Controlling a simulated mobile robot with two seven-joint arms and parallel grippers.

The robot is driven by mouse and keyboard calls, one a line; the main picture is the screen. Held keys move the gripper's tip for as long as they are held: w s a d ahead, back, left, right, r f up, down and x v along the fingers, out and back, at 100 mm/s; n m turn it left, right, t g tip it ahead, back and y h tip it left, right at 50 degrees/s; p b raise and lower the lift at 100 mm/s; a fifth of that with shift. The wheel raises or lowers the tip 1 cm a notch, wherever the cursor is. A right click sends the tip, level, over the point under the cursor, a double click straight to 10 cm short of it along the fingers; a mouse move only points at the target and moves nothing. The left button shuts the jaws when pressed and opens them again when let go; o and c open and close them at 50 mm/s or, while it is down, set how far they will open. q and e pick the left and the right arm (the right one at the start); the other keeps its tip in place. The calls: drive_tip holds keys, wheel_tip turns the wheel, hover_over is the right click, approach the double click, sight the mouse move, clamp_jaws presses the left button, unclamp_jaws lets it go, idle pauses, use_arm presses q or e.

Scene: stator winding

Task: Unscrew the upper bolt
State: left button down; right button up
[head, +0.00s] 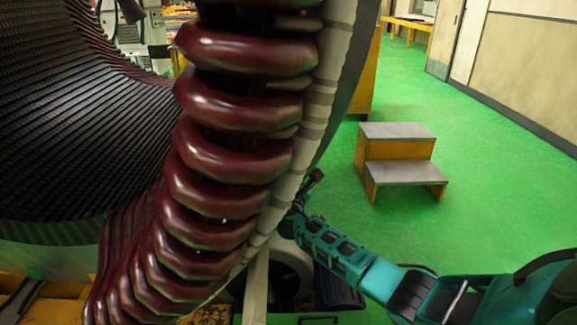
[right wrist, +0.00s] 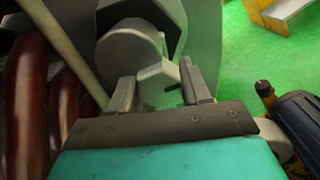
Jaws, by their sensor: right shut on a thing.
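In the right wrist view, a pale grey bolt (right wrist: 157,84) with a faceted head sits between the two fingers of my right gripper (right wrist: 160,92). The gripper is shut on it. Behind the bolt is a larger grey round fitting (right wrist: 128,46) in a dark recess of a grey plate. In the head view my right arm reaches in from the right, and its gripper end is beside the lower outer edge of the stator (head: 225,165); the fingers and the bolt are hidden there. My left gripper is not in view.
Thick dark red winding coils (head: 240,105) fill the head view's middle. A yellow step stool (head: 400,150) with grey treads stands on the open green floor (head: 480,180). In the right wrist view a dark blue object (right wrist: 298,118) lies close at right.

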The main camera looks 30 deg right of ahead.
drive_tip(key=n+p, duration=0.1)
drive_tip(key=n, duration=0.3)
drive_tip(key=shift+a+p, duration=0.2)
drive_tip(key=shift+p, duration=0.2)
drive_tip(key=n, duration=0.2)
drive_tip(key=shift+f+n+p, duration=0.1)
drive_tip(key=shift+n+p, duration=0.2)
drive_tip(key=n, duration=0.4)
drive_tip(key=shift+s+f, duration=0.1)
drive_tip(key=shift+f, duration=0.1)
drive_tip(key=shift+d+n, duration=0.1)
drive_tip(key=shift+n, duration=0.3)
drive_tip(key=shift+f, duration=0.1)
drive_tip(key=o, duration=1.1)
drive_tip(key=shift+d+r, duration=0.1)
drive_tip(key=shift+r, duration=0.1)
drive_tip(key=shift+c, duration=0.2)
